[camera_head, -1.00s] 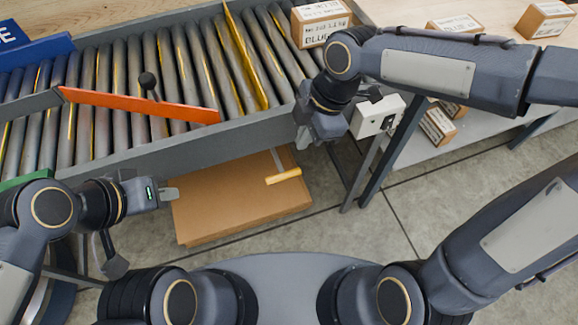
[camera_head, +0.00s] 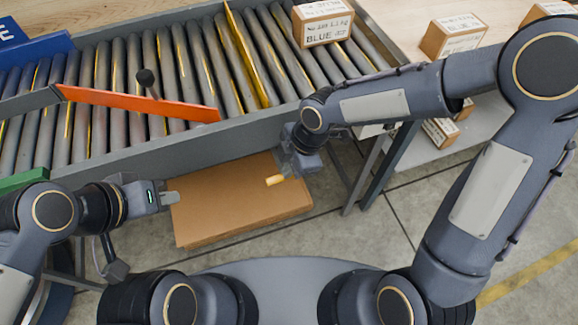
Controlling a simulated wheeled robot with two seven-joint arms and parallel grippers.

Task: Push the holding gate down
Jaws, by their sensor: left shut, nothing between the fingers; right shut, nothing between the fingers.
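The orange holding gate (camera_head: 130,102) is a flat bar with a black ball knob (camera_head: 145,77) on a short stalk. It lies slanting across the roller conveyor (camera_head: 200,60), from the left rail to near the front rail. My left gripper (camera_head: 172,197) is shut and empty, in front of the conveyor beside the cardboard box.
A large brown box (camera_head: 240,208) sits low in front of the conveyor. A carton marked BLUE (camera_head: 323,24) stands on the rollers beyond a yellow divider (camera_head: 247,55). A carton (camera_head: 453,36) stands on the right table. A blue tote (camera_head: 35,51) is at the far left.

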